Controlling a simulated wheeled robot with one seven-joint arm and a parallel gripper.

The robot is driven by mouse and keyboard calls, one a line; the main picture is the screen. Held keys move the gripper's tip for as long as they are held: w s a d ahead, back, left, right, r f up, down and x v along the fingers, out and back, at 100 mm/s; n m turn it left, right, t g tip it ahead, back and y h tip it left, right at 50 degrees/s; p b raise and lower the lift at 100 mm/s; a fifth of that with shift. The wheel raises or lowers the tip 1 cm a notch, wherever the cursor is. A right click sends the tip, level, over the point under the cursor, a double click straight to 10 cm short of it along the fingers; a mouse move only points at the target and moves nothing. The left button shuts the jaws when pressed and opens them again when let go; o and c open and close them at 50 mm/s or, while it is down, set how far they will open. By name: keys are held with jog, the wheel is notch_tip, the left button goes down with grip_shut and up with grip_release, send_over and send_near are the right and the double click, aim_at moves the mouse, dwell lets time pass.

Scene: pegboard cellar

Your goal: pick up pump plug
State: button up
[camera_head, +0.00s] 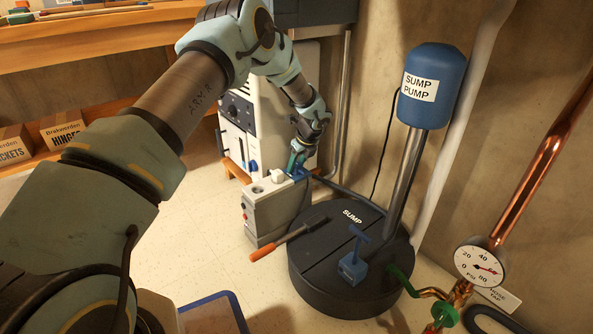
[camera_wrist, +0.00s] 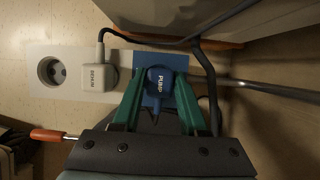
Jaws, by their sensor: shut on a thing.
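The pump plug (camera_wrist: 159,80) is dark blue with a white PUMP label. In the wrist view it lies over the blue part of a pale socket strip (camera_wrist: 75,59). My gripper (camera_wrist: 161,76) has its green fingers shut on the plug, one on each side. I cannot tell whether the plug is still seated in its socket. In the head view my gripper (camera_head: 297,160) points down at the top of the grey outlet box (camera_head: 262,211), and the plug is only a small blue patch there.
A white plug (camera_wrist: 97,78) sits beside the pump plug, with an empty round socket (camera_wrist: 52,71) further left. The black sump lid (camera_head: 320,276) holds a blue-handled valve (camera_head: 353,265) and an orange-handled tool (camera_head: 285,240). The sump pump (camera_head: 430,85) stands right.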

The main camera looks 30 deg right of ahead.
aim_at(297, 163)
grip_shut()
notch_tip(297, 163, up, 10)
jog(key=p, duration=0.5)
jog(key=shift+a, duration=0.1)
jog(key=shift+s+a+f+p, duration=0.2)
jog(key=shift+s+a, duration=0.05)
jog(key=shift+a, duration=0.95)
jog(key=shift+s+a+f+p, duration=0.15)
jog(key=shift+s+a+p, duration=0.1)
jog(key=shift+a, duration=1)
jog(key=shift+s+a+f+p, duration=0.2)
jog(key=shift+a, duration=1)
jog(key=s+a+f, duration=0.1)
jog(key=a, duration=0.6)
jog(key=shift+s+b, duration=0.2)
jog(key=shift+b, duration=0.25)
jog(key=shift+a+f, duration=0.1)
